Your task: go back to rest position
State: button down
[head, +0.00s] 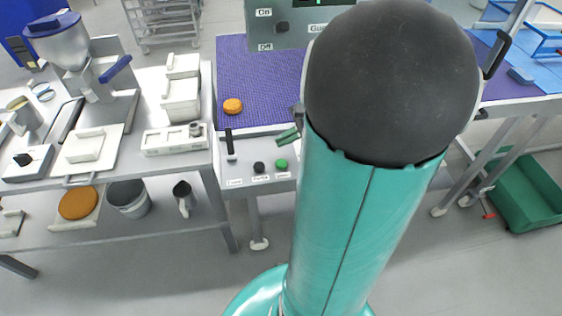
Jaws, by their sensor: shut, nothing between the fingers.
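My own teal arm with its black rounded joint fills the middle and right of the head view. My gripper does not show clearly; the arm's large joint hides what lies behind it. A small grey and green part shows at the arm's left edge, but I cannot tell what it is. An orange-brown filled round (233,106) lies on the purple conveyor belt (255,75), left of my arm and apart from it.
A steel table (150,105) on the left bears a hopper machine (62,42), white boxes (181,100) and trays. The belt's front panel has black and green knobs (281,164). A green crate (530,190) stands on the floor at right. Grey floor is open in front.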

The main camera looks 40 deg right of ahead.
jog(key=shift+a, duration=0.1)
dwell(0.4)
jog(key=s+a+r+n+h, duration=0.1)
jog(key=a+r+n+h, duration=0.1)
jog(key=a+n, duration=0.4)
jog(key=s+a+r+n+g+h, duration=0.1)
jog(key=a+r+n, duration=0.3)
jog(key=a+n, duration=0.3)
jog(key=s+a+r+n+h, duration=0.1)
jog(key=a+r+n, duration=0.3)
jog(key=a, duration=0.6)
jog(key=n+h, duration=0.1)
jog(key=n, duration=0.1)
jog(key=shift+s+a+n+g+h, duration=0.25)
jog(key=shift+s+n+g+h, duration=0.05)
jog(key=shift+s+g, duration=0.1)
jog(key=shift+d, duration=0.15)
